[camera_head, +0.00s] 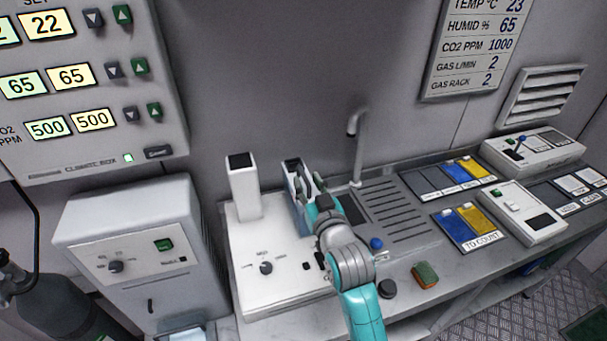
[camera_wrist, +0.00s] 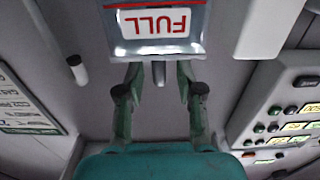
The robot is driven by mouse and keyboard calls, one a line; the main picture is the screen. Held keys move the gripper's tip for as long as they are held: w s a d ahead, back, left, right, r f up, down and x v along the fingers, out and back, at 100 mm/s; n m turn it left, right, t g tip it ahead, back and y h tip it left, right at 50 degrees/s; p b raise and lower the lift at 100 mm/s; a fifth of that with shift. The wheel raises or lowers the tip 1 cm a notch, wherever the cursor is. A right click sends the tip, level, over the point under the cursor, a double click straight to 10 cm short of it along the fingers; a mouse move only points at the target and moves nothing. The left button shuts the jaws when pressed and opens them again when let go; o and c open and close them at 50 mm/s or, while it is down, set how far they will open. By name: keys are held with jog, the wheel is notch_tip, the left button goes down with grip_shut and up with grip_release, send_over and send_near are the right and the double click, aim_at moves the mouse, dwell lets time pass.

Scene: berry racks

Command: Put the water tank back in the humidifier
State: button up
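The humidifier is a white base (camera_head: 262,243) with a dial on the bench, and a white tower (camera_head: 243,190) rises at its back left. The water tank (camera_head: 301,214), bluish with a dark top, stands upright by the right part of the base; its lower end is partly hidden, so I cannot tell whether it is seated. In the wrist view the tank (camera_wrist: 155,47) shows a red FULL label, upside down. My gripper (camera_head: 307,184) is at the tank's near side. In the wrist view its fingers (camera_wrist: 159,76) are apart, with a grey tab between them and gaps at both sides.
A bent tap (camera_head: 357,145) and a drain grille (camera_head: 395,210) are right of the tank. A sponge (camera_head: 425,274) and a dark round knob (camera_head: 387,288) lie near the front edge. Blue and yellow trays (camera_head: 466,228) and white instruments (camera_head: 524,212) fill the right bench.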

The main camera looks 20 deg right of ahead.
jog(key=s, duration=0.7)
jog(key=shift+s, duration=0.15)
jog(key=shift+g, duration=0.4)
jog(key=s+f, duration=0.8)
jog(key=s, duration=0.1)
jog(key=shift+f, duration=0.3)
jog(key=s+f+g, duration=0.1)
jog(key=s+f, duration=0.1)
jog(key=s, duration=1.4)
jog(key=s+f+g, duration=0.1)
jog(key=s+f, duration=0.2)
jog(key=s, duration=1.3)
jog(key=shift+s+f, duration=0.3)
jog(key=shift+s, duration=0.05)
